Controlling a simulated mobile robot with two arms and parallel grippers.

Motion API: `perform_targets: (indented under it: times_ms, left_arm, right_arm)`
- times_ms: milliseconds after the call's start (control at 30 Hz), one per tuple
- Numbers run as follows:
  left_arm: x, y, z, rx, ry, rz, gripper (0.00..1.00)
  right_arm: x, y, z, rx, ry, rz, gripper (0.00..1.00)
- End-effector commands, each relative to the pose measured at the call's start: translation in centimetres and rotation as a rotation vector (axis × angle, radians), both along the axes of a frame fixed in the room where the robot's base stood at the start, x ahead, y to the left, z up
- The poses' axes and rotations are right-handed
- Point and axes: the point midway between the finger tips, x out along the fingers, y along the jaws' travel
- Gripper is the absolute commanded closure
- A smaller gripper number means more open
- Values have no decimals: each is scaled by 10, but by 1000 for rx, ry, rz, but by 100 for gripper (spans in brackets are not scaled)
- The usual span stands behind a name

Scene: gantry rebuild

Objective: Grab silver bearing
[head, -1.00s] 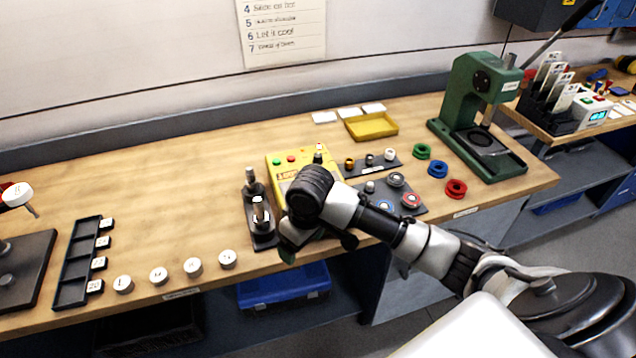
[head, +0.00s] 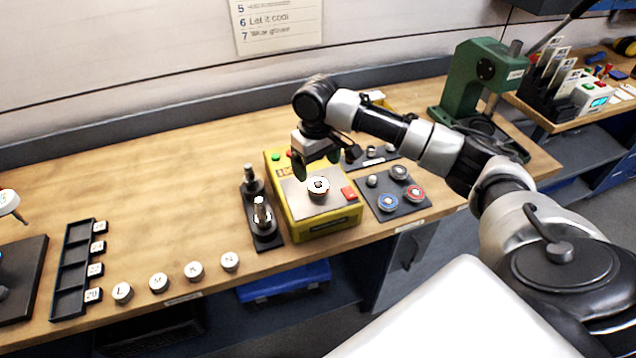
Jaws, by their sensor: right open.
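My right gripper (head: 326,166) is open and empty, pointing down over the back part of the yellow box (head: 325,226). A silver ring with a dark centre (head: 318,188), looking like a bearing, sits on the box's metal top plate, just in front of the fingers. I cannot tell the gap between them. Another silver bearing (head: 399,172) lies at the back of a dark mat (head: 393,217) right of the box. A blue-ringed bearing (head: 388,202) and a red-ringed bearing (head: 415,193) lie in front of it. My left gripper is not in view.
A dark stand with two metal posts (head: 263,218) is close left of the box. Several white round caps (head: 158,283) line the front edge, beside a black tray (head: 72,271). A green press (head: 478,82) stands behind my right arm. The bench's back left is clear.

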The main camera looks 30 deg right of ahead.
Motion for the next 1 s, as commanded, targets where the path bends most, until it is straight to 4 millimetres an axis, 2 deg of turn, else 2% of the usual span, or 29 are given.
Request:
perform_targets:
  times_ms: [233,367,500,800,1000]
  left_arm:
    - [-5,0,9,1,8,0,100]
    - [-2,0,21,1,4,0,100]
    - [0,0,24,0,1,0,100]
    - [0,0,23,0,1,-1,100]
    - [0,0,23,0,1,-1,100]
  right_arm:
    - [-2,-2,-19,0,2,-1,17]
    - [-5,-8,-38,-1,3,0,17]
    - [-5,-7,-57,1,1,1,17]
    - [-5,-7,-64,-1,-2,2,17]
    - [-5,-7,-64,-1,-2,2,47]
